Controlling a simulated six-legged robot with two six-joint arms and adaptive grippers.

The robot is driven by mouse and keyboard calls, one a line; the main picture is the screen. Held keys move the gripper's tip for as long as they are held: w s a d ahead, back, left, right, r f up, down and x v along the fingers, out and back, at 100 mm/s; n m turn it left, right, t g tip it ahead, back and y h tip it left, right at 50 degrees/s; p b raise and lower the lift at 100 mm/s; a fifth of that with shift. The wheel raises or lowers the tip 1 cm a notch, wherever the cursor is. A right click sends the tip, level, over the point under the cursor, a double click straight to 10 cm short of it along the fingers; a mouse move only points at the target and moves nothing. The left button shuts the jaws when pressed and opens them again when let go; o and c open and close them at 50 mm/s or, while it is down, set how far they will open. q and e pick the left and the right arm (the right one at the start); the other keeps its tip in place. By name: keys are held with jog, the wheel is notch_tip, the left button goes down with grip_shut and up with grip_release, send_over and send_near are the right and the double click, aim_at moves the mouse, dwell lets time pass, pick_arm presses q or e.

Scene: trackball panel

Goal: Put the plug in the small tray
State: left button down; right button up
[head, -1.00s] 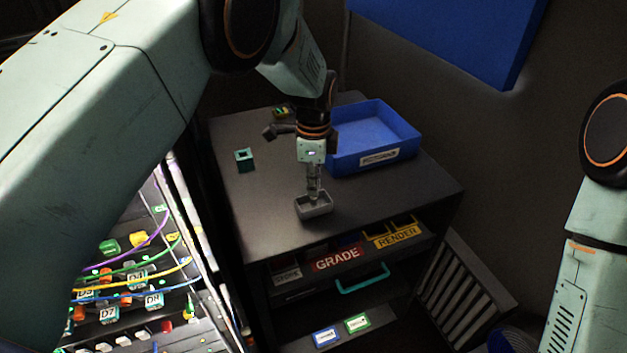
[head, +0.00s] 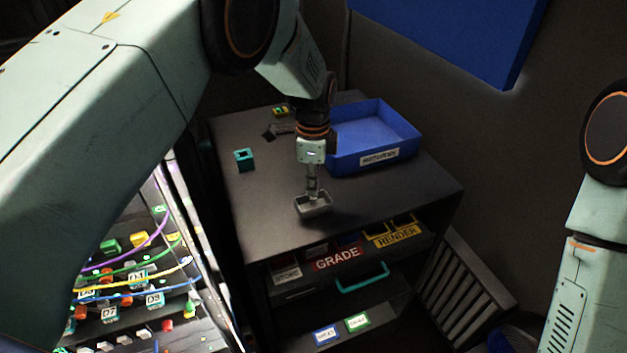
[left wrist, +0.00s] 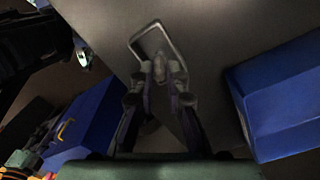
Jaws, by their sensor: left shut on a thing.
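The small grey tray (head: 314,207) sits on the dark cart top near its front edge. My left gripper (head: 313,192) points down over it, its fingertips at or just inside the tray's rim. In the left wrist view the tray's rim (left wrist: 148,38) shows just beyond my fingertips (left wrist: 160,84). The gripper is shut on a small pale piece, the plug (left wrist: 159,69), mostly hidden between the fingers. I cannot tell whether the plug touches the tray floor. My right gripper is out of view; only my right arm shows.
A labelled blue bin (head: 375,140) stands behind and right of the tray. A teal block (head: 244,159) lies at the left of the cart top (head: 400,195). A lit panel with coloured cables (head: 135,275) is at the left. The cart top's front right is clear.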

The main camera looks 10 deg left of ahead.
pick_arm(q)
jog(key=shift+s+f, duration=0.1)
jog(key=shift+f, duration=0.05)
dwell(0.3)
jog(key=shift+f, duration=0.25)
jog(key=shift+f, duration=0.2)
dwell(0.3)
jog(key=c, duration=1.3)
grip_release()
jog(key=shift+r, duration=0.15)
notch_tip(320, 180, up, 7)
jog(key=shift+r, duration=0.4)
